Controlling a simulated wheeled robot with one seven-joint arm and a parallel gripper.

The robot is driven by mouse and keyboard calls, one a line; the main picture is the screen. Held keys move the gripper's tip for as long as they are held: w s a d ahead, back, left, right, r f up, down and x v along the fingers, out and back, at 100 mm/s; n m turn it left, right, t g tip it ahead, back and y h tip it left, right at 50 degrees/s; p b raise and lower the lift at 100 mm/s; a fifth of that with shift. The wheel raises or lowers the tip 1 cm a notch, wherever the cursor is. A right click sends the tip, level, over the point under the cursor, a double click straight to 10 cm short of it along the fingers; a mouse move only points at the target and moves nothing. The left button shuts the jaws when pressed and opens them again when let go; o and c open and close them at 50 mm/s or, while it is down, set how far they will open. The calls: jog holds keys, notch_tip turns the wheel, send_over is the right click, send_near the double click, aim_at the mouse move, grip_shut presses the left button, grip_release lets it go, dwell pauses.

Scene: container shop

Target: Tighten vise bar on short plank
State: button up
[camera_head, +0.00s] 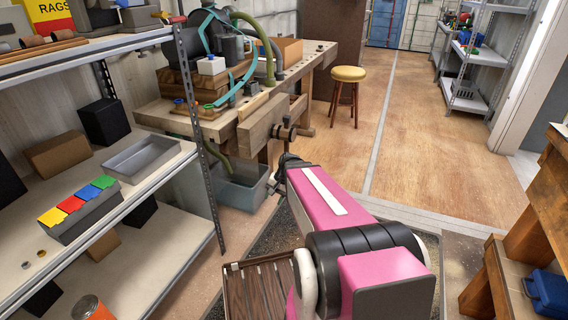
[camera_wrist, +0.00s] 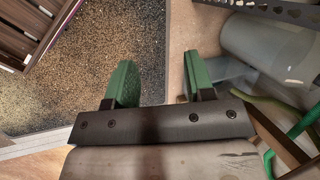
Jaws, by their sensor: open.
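The wooden vise (camera_head: 262,130) is on the front end of the workbench. Its metal screw and vise bar (camera_head: 304,132) stick out to the right of the wooden jaw. A short light plank (camera_head: 252,105) appears to stand at the vise's jaws; I cannot tell how firmly it is held. My pink arm reaches toward the vise, its far end just below the bar. My gripper (camera_wrist: 158,82) is open in the wrist view, its two green fingers apart with only floor and mat between them. In the head view the fingers are mostly hidden. The vise bar is not clear in the wrist view.
A grey bin (camera_head: 241,186) stands on the floor under the bench and is at right in the wrist view (camera_wrist: 270,50). A metal shelf (camera_head: 150,170) is close on the left. A slatted wooden crate (camera_head: 262,290) sits below my arm. A yellow stool (camera_head: 347,75) stands beyond; open floor lies right.

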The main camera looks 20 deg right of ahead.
jog(key=w+d+f+m+t+y, duration=0.2)
jog(key=w+d+m+t+y, duration=0.35)
jog(key=w+d+m, duration=0.45)
jog(key=w+d+f+m+t+y, duration=0.2)
jog(key=w+d+m+t+y, duration=0.3)
jog(key=w+d+m, duration=0.5)
jog(key=x, duration=1.1)
jog(key=shift+w+f+h, duration=0.2)
jog(key=shift+w+h, duration=0.15)
jog(key=shift+w, duration=0.2)
jog(key=shift+t, duration=0.25)
grip_shut()
